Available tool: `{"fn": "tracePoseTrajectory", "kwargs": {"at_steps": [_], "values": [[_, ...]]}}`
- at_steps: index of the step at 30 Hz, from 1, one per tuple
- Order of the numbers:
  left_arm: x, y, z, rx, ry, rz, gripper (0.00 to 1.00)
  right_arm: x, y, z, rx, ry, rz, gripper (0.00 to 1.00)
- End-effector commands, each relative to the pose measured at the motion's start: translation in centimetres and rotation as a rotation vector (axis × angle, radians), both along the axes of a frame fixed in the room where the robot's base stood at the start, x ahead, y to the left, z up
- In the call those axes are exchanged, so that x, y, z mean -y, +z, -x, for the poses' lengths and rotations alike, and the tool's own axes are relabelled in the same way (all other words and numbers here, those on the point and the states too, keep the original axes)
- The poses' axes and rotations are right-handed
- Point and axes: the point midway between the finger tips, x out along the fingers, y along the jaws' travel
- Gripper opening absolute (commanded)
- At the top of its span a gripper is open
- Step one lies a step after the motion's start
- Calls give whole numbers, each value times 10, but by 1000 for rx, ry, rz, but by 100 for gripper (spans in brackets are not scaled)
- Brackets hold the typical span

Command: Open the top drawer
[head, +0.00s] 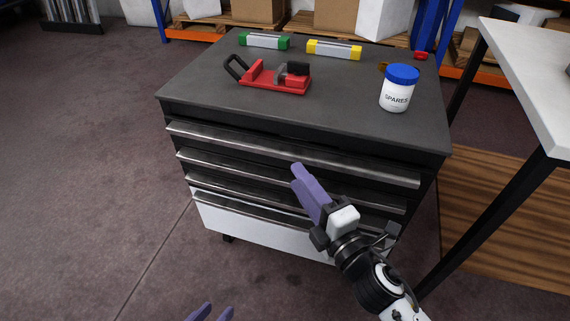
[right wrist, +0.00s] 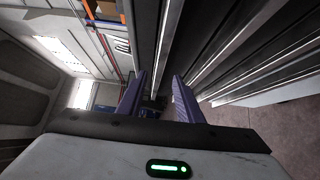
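The grey drawer cabinet (head: 190,100) stands in the middle of the head view. Its top drawer (head: 230,133) looks shut, with a long silver handle bar (head: 240,145) across its front. My right gripper (head: 299,170) is in front of the cabinet, its purple fingertips close to the top handle, just below it in the picture. In the right wrist view the two fingers (right wrist: 158,98) are apart, and a silver handle bar (right wrist: 172,40) runs toward the gap between them. Contact cannot be told.
On the cabinet top are a red tool (head: 270,83), a white jar with blue lid (head: 398,92), a green case (head: 264,40) and a yellow case (head: 334,49). A white-topped table (head: 535,80) stands at the right. Floor (head: 90,180) at the left is clear.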

Motion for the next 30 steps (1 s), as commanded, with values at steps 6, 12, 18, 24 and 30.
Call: {"fn": "tracePoseTrajectory", "kwargs": {"at_steps": [6, 12, 18, 24, 30], "values": [[0, -3, -1, 4, 2, 4, 31, -20, 0, -39, 0, -1, -4, 33], [1, -4, -2, 8, 4, 8, 31, -31, -1, -62, -2, -2, -4, 33], [1, -5, 0, 5, 5, 11, 31, -35, -1, -69, -5, -2, -4, 33], [1, -6, 4, -1, 6, 11, 31, -35, 0, -69, -5, -2, -4, 33], [1, -5, 3, 0, 6, 11, 31, -35, 0, -69, -5, -2, -4, 0]]}}
